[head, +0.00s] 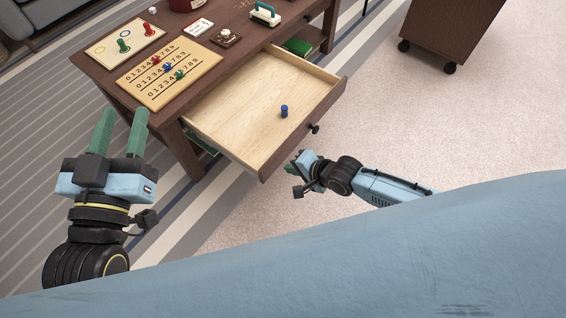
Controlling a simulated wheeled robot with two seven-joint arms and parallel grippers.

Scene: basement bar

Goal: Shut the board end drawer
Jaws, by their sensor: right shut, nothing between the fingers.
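The drawer (235,122) of the wooden table stands pulled well out toward me. Its inside is pale wood, its front is dark brown, and a round black knob (314,128) sits on the front. A small blue peg (284,111) stands inside the drawer. My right gripper (297,157) is shut and empty, low in front of the drawer front, left of and below the knob; whether it touches the front cannot be told. My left gripper (121,131) is open and empty, with green fingers pointing up, left of the drawer near the table's front left leg.
The table top (222,49) bears a number board (169,72) with pegs, a ring board (125,43), a white card and a green-handled stamp (264,14). A dark wheeled cabinet (451,32) stands at the back right. The carpet right of the drawer is clear.

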